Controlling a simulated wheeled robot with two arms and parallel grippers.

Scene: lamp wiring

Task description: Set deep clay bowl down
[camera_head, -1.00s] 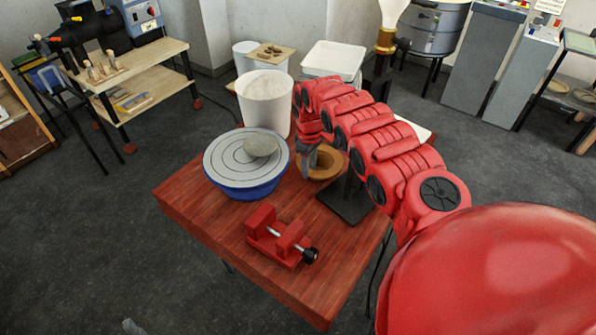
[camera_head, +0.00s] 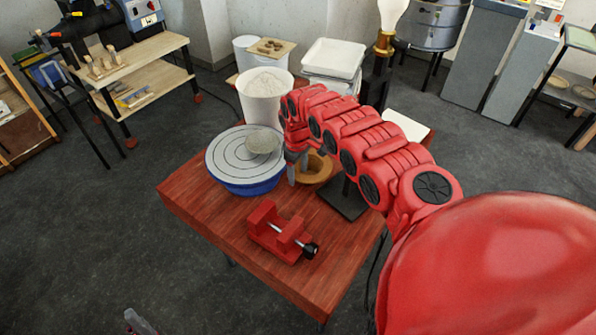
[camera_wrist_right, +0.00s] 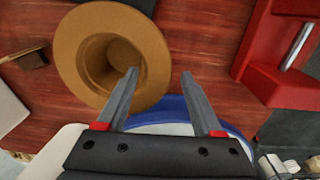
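The deep clay bowl (camera_head: 318,172) is orange-brown with a wide rim and stands upright on the red wooden table (camera_head: 210,209). In the right wrist view the bowl (camera_wrist_right: 85,45) is at the upper left, partly behind one finger. My right gripper (camera_head: 297,170) is just left of the bowl, between it and the blue-sided wheel.
The grey-topped wheel (camera_head: 232,158) with a grey lump (camera_head: 263,141) is close left of my right gripper. A red vise (camera_head: 280,233) is at the table's front. A white bucket (camera_head: 265,98) stands behind. A dark stand base (camera_head: 343,200) is right of the bowl.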

